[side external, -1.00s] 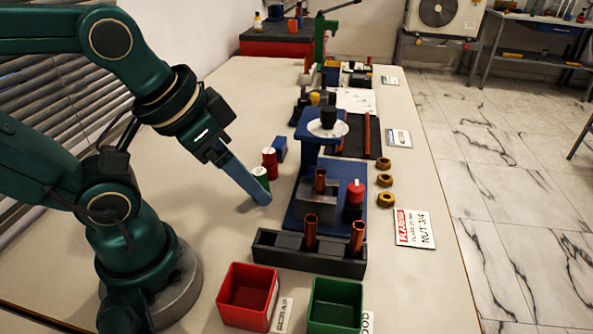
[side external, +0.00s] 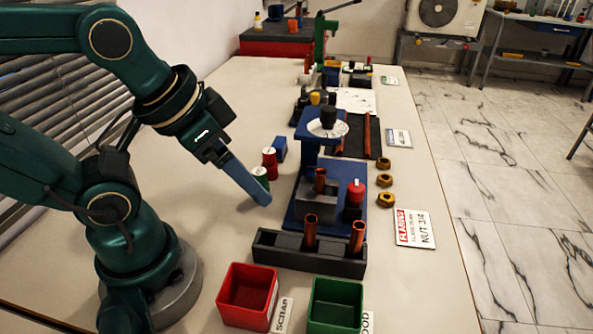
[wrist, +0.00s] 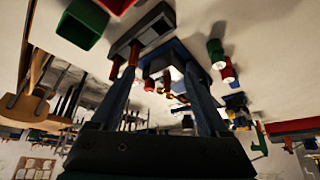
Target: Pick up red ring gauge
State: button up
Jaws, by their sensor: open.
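A red ring gauge (side external: 269,162), a short upright cylinder, stands on the bench left of the blue fixture. A green ring gauge (side external: 260,178) stands just in front of it, nearer the camera. In the wrist view the red gauge (wrist: 228,72) and the green one (wrist: 216,50) lie right of the fingers. My gripper (side external: 262,198) is above the bench beside the green gauge, fingers slanting down to the right. In the wrist view my gripper (wrist: 160,76) has its fingers spread, with nothing held. The side view hides the gap between them.
The blue fixture (side external: 296,212) carries a copper tube and a red-topped piece (side external: 355,190). A dark rack (side external: 283,254) with copper tubes stands in front. Red (side external: 232,312) and green (side external: 322,321) bins are nearest. A blue block (side external: 280,149) stands behind the red gauge.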

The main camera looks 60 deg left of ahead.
jog(key=w+a+r+g, duration=0.2)
jog(key=w+a+r, duration=0.3)
jog(key=w+r, duration=0.3)
jog(key=n+g, duration=0.2)
jog(key=g, duration=0.2)
send_over(269, 164)
jog(key=a, duration=0.1)
jog(key=shift+f, duration=2.6)
jog(key=f, duration=1.8)
jog(key=shift+w, duration=0.3)
